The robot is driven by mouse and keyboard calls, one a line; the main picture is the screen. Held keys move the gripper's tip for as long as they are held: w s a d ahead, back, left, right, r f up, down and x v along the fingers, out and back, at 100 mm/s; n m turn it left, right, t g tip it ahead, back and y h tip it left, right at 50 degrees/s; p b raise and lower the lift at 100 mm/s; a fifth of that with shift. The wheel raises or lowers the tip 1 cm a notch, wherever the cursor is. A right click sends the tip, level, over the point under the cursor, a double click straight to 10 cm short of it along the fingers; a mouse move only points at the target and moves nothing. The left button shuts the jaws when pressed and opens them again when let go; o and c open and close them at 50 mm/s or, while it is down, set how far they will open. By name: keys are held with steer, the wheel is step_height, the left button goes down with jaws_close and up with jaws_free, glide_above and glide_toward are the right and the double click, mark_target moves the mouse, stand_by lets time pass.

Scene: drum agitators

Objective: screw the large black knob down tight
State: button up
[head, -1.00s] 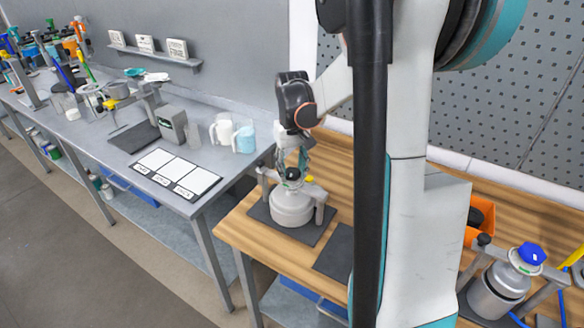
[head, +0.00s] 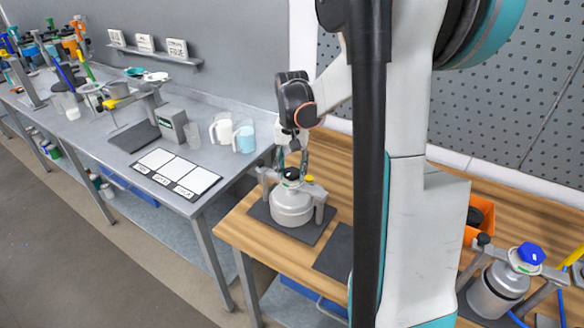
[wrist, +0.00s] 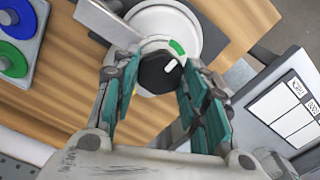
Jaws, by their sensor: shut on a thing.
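The large black knob (wrist: 157,74) sits on top of a white, rounded drum (head: 291,207) and carries a white mark. A green mark shows beside it on the drum's top in the wrist view. My gripper (head: 292,170) points down from above, with its teal-padded fingers on either side of the knob, shut on it. In the head view the knob (head: 292,174) is small and partly hidden between the fingers. I cannot tell how far down the knob is screwed.
The drum stands on a dark mat (head: 262,213) between grey clamp posts (head: 320,207), with a yellow piece (head: 309,179) close to my fingers. A second drum with a blue cap (head: 531,253) stands at right. A grey bench (head: 105,155) lies at left.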

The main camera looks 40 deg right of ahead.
mark_target(291, 172)
steer(key=shift+r, duration=0.1)
steer(key=o, duration=1.1)
step_height(291, 172, up, 12)
steer(key=shift+a, duration=0.1)
stand_by(0.3)
